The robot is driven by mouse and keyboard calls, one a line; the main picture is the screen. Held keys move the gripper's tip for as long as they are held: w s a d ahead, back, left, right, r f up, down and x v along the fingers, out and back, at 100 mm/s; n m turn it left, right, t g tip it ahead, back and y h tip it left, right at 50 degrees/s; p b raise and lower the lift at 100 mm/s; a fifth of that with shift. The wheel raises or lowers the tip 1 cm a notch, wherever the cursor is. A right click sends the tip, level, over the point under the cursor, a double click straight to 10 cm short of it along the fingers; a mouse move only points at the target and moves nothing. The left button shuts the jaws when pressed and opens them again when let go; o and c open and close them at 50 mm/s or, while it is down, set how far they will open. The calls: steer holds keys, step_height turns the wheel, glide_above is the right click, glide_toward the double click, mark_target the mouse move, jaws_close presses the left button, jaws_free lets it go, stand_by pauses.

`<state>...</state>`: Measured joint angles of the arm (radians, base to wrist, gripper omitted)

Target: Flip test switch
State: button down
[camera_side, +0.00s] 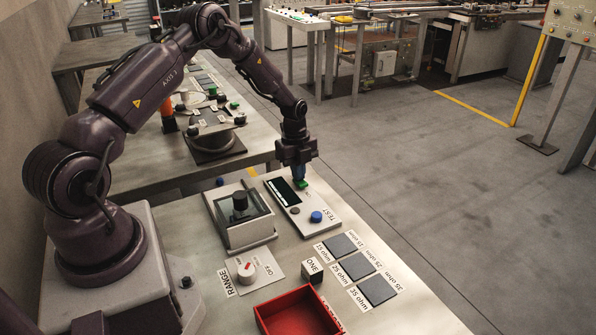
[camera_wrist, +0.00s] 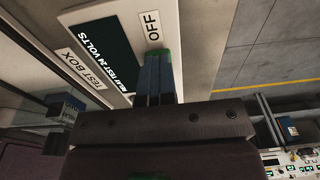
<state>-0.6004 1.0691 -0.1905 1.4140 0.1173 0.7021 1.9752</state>
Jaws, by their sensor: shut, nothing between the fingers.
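The test box (camera_side: 331,229) is a pale panel on the bench, with a dark display (camera_side: 282,192), a blue knob (camera_side: 316,216) and a small dark knob (camera_side: 295,210). A green switch (camera_side: 302,184) sits at its far end. My gripper (camera_side: 300,180) points down with its blue fingers shut at this switch. In the wrist view, the fingers (camera_wrist: 156,72) meet the green switch (camera_wrist: 167,54) beside an OFF label (camera_wrist: 153,28). They largely hide it, and I cannot tell whether they touch it. The display (camera_wrist: 105,42) reads relay test 24 volts.
A meter box (camera_side: 240,236) with a black knob stands left of the test box. Open floor (camera_side: 430,180) lies right.

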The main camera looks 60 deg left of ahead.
steer(key=shift+s+d+f, duration=0.1)
steer(key=shift+d+f, duration=0.1)
steer(key=shift+d, duration=0.3)
steer(key=shift+s+d+f, duration=0.1)
steer(key=shift+d+f, duration=0.1)
steer(key=shift+d, duration=0.3)
steer(key=a+r, duration=0.3)
steer(key=r, duration=1.1)
steer(key=shift+w+r, duration=0.2)
steer(key=shift+r, duration=0.2)
steer(key=shift+a, duration=0.15)
